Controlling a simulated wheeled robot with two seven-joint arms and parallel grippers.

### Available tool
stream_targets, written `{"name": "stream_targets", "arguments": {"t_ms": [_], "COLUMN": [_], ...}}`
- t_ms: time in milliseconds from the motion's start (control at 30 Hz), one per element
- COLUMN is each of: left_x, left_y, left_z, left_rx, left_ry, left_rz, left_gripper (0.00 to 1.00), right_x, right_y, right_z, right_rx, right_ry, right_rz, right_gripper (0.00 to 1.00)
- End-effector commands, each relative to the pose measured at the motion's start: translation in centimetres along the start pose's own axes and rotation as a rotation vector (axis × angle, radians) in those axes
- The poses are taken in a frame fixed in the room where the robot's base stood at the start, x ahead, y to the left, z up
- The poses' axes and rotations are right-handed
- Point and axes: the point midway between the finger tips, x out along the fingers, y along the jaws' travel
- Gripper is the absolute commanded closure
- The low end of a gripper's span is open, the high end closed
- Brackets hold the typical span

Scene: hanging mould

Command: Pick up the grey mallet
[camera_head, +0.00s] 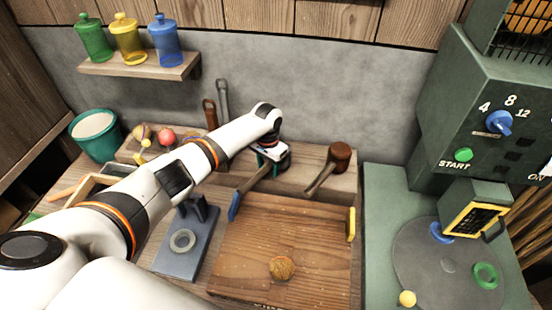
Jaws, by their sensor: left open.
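My left arm reaches in from the left, and its left gripper (268,157) is over the raised wooden ledge behind the cutting board. The jaws are open, and the wrist covers much of what lies there. What looks like the grey mallet is mostly hidden under the gripper; its handle (254,178) slants down-left toward the board. I cannot tell whether the fingers touch it. A brown mallet (339,157) lies to the right on the same ledge, its handle pointing down-left. My right gripper is out of view.
A wooden board (310,235) with a round tan piece (282,268) lies in front, beside a grey fixture (183,257). A green machine (476,100) with a round plate stands at right. Bottles stand on a shelf (140,66); a green bucket (95,140) is at left.

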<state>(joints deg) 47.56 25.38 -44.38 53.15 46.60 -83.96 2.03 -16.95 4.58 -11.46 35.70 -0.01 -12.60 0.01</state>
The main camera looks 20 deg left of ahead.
Motion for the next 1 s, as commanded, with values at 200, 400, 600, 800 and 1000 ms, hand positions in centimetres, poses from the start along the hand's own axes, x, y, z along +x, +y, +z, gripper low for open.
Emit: {"name": "stream_targets", "arguments": {"t_ms": [200, 400, 600, 800, 1000], "left_x": [0.2, 0.2, 0.1, -0.2, -3.0], "left_y": [0.0, 0.0, 0.0, 0.0, 0.0], "left_z": [0.0, 0.0, 0.1, 0.1, 0.1], "left_rx": [0.001, 0.000, 0.000, 0.000, 0.002], "left_ry": [-0.001, 0.000, -0.003, -0.003, -0.007], "left_rz": [0.000, -0.001, -0.001, -0.001, 0.000], "left_gripper": [0.53, 0.82, 1.00, 1.00, 1.00], "right_x": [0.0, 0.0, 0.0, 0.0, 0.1], "right_y": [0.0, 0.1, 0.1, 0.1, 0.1], "right_z": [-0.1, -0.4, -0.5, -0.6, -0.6], "right_rx": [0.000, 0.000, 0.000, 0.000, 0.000], "right_ry": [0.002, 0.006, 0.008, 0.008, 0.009], "right_rz": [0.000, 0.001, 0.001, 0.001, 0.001], "right_gripper": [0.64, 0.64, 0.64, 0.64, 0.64]}}
